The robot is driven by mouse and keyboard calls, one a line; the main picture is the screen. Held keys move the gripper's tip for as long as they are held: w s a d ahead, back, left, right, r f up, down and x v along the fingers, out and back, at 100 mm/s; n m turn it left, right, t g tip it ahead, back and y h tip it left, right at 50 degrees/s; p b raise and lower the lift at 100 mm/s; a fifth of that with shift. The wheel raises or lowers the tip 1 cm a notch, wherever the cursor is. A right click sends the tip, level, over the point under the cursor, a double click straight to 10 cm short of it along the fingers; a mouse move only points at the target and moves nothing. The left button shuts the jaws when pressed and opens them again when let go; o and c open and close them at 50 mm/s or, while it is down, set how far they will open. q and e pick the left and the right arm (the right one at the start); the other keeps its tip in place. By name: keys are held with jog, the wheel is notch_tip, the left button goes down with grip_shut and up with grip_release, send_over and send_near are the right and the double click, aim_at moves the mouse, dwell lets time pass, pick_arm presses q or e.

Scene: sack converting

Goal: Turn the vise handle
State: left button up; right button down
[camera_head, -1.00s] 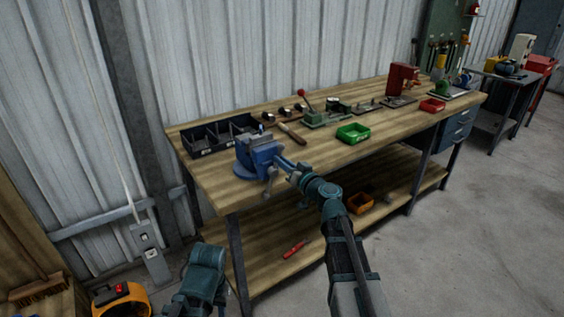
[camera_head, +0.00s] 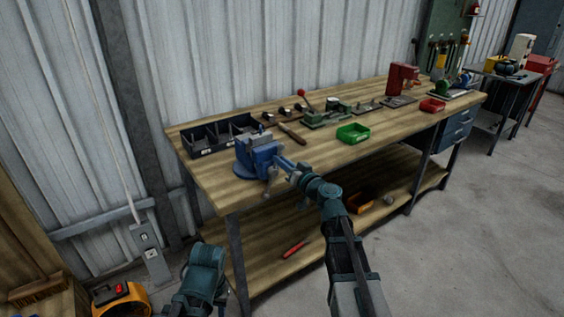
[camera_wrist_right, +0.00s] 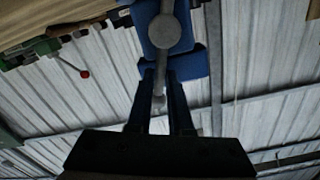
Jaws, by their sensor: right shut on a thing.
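The blue vise (camera_head: 256,152) stands on the near left corner of the wooden workbench. In the right wrist view its blue body (camera_wrist_right: 178,65) is at the top, with a round grey screw end (camera_wrist_right: 164,32). The grey vise handle (camera_wrist_right: 159,92) is a thin bar running down from it between my fingers. My right gripper (camera_head: 284,166) reaches the front of the vise from the right. In the right wrist view my right gripper (camera_wrist_right: 162,95) is shut on the handle. The handle is mostly hidden in the head view. Only a left arm link shows at bottom left; its gripper is out of view.
A dark divided bin (camera_head: 215,136) is behind the vise on the workbench (camera_head: 350,160). A green tray (camera_head: 353,133), a red tray (camera_head: 432,105) and small tools lie to the right.

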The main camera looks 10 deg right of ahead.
aim_at(259, 167)
jog(key=a+n, duration=0.1)
jog(key=n, duration=0.1)
jog(key=a+n, duration=0.1)
jog(key=n, duration=0.1)
jog(key=shift+s+r, duration=0.15)
jog(key=shift+s, duration=0.25)
jog(key=n, duration=0.1)
jog(key=a+n, duration=0.1)
jog(key=n, duration=0.1)
jog(key=shift+s, duration=0.2)
jog(key=n, duration=0.1)
jog(key=a+f+n, duration=0.1)
jog(key=n, duration=0.1)
jog(key=shift+s+a+b, duration=0.1)
jog(key=shift+s+b, duration=0.1)
jog(key=shift+b, duration=0.1)
jog(key=n, duration=0.1)
jog(key=a+f+n+b, duration=0.1)
jog(key=n, duration=0.2)
jog(key=shift+s+a+f, duration=0.15)
jog(key=shift+s+a, duration=0.1)
jog(key=n, duration=0.1)
jog(key=f+n+b, duration=0.1)
jog(key=n, duration=0.1)
jog(key=shift+s+a+f+n+b, duration=0.1)
jog(key=shift+s+a+n+b, duration=0.05)
jog(key=shift+a+n+b, duration=0.2)
jog(key=shift+a+f+n+b, duration=0.1)
jog(key=shift+f+n+b, duration=0.3)
jog(key=shift+n, duration=0.55)
